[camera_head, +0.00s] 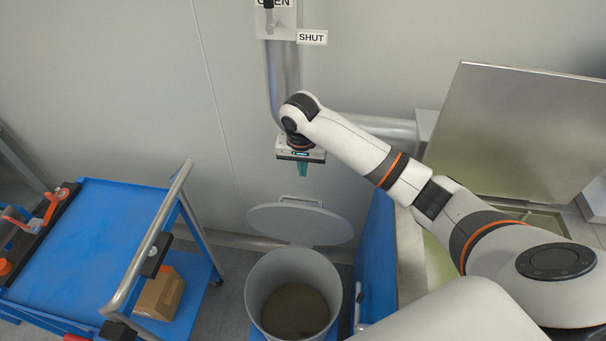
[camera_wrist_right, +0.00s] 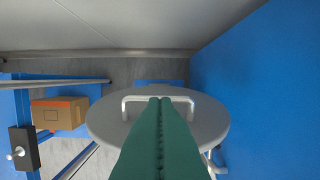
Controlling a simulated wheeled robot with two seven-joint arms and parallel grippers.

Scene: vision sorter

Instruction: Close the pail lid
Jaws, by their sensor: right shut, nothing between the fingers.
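In the right wrist view the fingers (camera_wrist_right: 160,135) cover the middle of the lid (camera_wrist_right: 105,125). The lid's pale handle (camera_wrist_right: 133,99) shows beyond the fingertips. The gripper looks apart from the lid. My left gripper is not in view.
A blue cart (camera_head: 95,235) with a grey push rail stands left of the pail, a cardboard box (camera_head: 160,296) on its lower shelf. A blue panel (camera_head: 375,255) stands close on the right. The wall with pipes (camera_head: 282,85) is behind.

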